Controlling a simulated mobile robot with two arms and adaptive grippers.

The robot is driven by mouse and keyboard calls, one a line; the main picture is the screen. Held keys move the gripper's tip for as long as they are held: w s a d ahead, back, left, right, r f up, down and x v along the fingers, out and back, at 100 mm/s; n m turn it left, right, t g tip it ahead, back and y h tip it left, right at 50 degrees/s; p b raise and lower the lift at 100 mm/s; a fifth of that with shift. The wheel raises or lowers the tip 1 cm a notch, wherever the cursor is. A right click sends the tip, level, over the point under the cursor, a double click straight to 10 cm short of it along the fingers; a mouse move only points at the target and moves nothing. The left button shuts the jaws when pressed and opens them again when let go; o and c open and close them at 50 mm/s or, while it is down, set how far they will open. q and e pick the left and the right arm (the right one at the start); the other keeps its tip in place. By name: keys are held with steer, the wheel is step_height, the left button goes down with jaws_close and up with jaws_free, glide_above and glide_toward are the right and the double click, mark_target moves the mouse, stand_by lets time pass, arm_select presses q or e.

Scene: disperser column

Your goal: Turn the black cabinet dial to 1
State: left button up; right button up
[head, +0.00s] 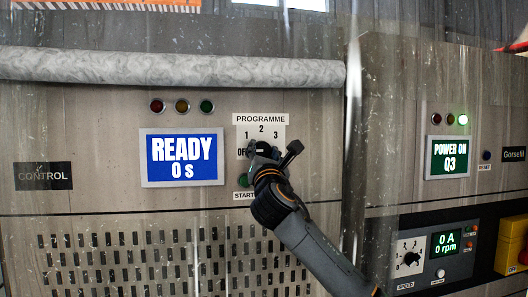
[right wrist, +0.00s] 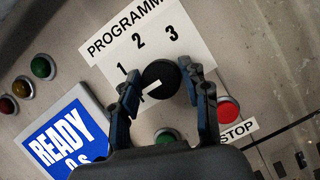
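The black dial (right wrist: 161,78) sits on the white PROGRAMME plate (right wrist: 133,48), which is marked 1, 2 and 3. Its white pointer is aimed down and to the left in the right wrist view, below the 1, on the OFF side. In the head view the dial (head: 262,147) is partly hidden by my right gripper (head: 276,151). In the right wrist view the fingers of that gripper (right wrist: 160,82) stand on either side of the dial, with small gaps visible. The left finger hides the OFF mark there. My left gripper is in neither view.
A green start button (right wrist: 166,135) and a red stop button (right wrist: 229,110) lie just below the dial. A display (head: 182,157) reading READY 0 s is to its left. A separate black speed dial (head: 411,258) is at the lower right. A grey roll (head: 170,68) runs above.

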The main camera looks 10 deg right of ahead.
steer(key=c, duration=0.5)
steer(key=shift+c, duration=0.2)
steer(key=shift+m+h, duration=0.4)
steer(key=shift+m, duration=0.1)
steer(key=shift+a+m+h+b, duration=0.1)
steer(key=shift+m+h+b, duration=0.3)
steer(key=shift+m, duration=0.3)
steer(key=m+g+h, duration=0.1)
steer(key=m, duration=0.2)
steer(key=shift+m+g+h, duration=0.4)
steer(key=shift+m+g, duration=0.2)
steer(key=shift+m, duration=0.85)
steer(key=shift+m+g+h, duration=0.4)
steer(key=shift+m+g, duration=0.2)
steer(key=shift+m, duration=0.85)
steer(key=o, duration=1.2)
steer(key=shift+c, duration=0.2)
